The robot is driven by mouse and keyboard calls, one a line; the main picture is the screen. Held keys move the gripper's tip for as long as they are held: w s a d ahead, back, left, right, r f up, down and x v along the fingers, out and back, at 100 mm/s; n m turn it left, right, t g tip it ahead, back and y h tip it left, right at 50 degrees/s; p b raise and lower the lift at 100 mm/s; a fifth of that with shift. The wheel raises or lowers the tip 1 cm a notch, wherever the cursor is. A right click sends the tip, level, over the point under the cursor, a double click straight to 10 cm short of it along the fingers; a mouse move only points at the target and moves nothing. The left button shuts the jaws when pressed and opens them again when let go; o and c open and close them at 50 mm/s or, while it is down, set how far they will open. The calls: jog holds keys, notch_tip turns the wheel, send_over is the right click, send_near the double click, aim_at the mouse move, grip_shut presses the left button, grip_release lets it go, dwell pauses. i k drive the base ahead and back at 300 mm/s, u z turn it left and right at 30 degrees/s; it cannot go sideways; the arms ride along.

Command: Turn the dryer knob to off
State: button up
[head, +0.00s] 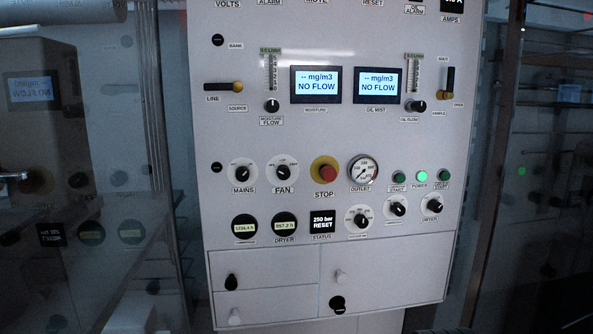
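My gripper is not in view, and nothing visible touches the knob.
Similar knobs stand left of it: a near one (395,207) and another (360,220). Above are a green lit POWER lamp (421,176), a pressure gauge (362,171) and the red STOP button (327,173). Glass flanks the panel.

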aim_at(435, 206)
jog(key=z, duration=0.35)
jog(key=i, duration=0.25)
jog(key=u, duration=1.1)
jog(key=k, duration=0.65)
jog(key=z, duration=1)
